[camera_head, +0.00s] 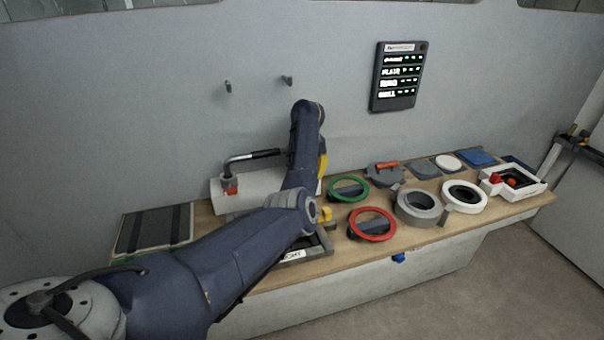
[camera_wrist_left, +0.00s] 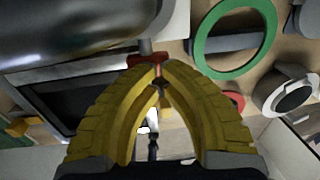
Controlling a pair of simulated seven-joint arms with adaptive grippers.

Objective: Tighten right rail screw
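My left arm reaches over the bench in the head view, and its gripper is mostly hidden behind the arm; a bit of yellow shows by the forearm. In the left wrist view the yellow fingers of my left gripper (camera_wrist_left: 161,78) converge, their tips meeting at a red piece (camera_wrist_left: 147,60) on a short grey shaft. I cannot tell whether they clasp it. A cranked tool (camera_head: 253,156) with a black grip stands left of my forearm, its foot at a red-orange block (camera_head: 230,187). I cannot make out the right rail screw. My right gripper is not in view.
A green ring (camera_head: 348,189), a red ring (camera_head: 372,224), a grey round fitting (camera_head: 418,206) and a white ring (camera_head: 464,195) lie right of my arm. A dark panel (camera_head: 153,229) lies at the left. A lit display (camera_head: 398,76) hangs on the wall.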

